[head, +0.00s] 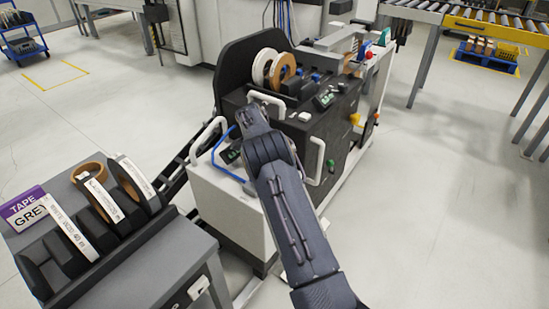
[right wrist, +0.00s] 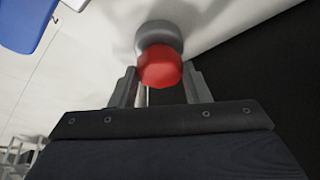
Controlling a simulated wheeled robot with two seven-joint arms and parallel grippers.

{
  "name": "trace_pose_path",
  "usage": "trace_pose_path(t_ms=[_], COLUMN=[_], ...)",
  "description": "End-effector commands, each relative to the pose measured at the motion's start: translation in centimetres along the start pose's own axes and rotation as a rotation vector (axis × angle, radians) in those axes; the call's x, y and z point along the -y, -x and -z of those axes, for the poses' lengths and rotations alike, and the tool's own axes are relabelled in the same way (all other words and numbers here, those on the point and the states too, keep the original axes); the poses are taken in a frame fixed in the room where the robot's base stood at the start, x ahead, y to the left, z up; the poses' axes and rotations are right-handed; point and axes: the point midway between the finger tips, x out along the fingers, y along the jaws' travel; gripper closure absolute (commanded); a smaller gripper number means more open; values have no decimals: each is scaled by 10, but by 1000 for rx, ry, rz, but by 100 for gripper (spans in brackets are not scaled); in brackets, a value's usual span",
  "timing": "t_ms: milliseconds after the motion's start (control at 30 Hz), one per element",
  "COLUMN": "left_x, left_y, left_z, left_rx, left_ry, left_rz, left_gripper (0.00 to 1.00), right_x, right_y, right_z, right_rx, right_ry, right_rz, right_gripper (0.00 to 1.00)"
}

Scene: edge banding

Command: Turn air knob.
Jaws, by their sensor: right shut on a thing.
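A red knob (right wrist: 160,68) on a round grey collar (right wrist: 160,38) sticks out from a pale surface in the right wrist view. The two fingers of my right gripper (right wrist: 161,88) stand on either side of it and are shut on it. In the head view my right arm reaches up to the white front part of the edge banding machine (head: 232,203). The arm's end hides the knob and the fingertips there. My left gripper is in neither view.
A white handle (head: 317,160) and a blue hose (head: 219,152) are close to my right arm. A grey table (head: 150,275) with tape rolls (head: 88,172) and a purple tape box (head: 22,208) stands at left.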

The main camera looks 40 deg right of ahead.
Motion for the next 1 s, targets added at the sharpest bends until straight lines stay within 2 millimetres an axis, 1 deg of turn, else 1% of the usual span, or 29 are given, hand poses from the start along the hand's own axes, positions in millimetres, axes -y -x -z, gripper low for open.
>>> trace_pose_path(t_ms=[333, 367, 500, 533, 833, 933, 1000], left_x=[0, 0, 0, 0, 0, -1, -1], left_y=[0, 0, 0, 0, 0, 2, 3], left_z=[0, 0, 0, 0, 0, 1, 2], left_rx=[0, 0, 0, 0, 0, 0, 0], left_ry=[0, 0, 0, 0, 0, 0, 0], left_rz=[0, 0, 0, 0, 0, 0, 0], left_gripper=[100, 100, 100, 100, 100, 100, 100], right_x=[0, 0, 0, 0, 0, 0, 1], right_y=[-1, -1, -1, 0, 2, 13, 25], right_z=[0, 0, 0, 0, 0, 0, 0], right_rx=[1, 1, 0, 0, 0, 1, 1], right_ry=[-3, -3, -2, -2, -2, -1, -1], right_rz=[-1, -1, -1, -1, 0, 1, 3], right_gripper=[80, 56, 38, 35, 35, 35, 35])
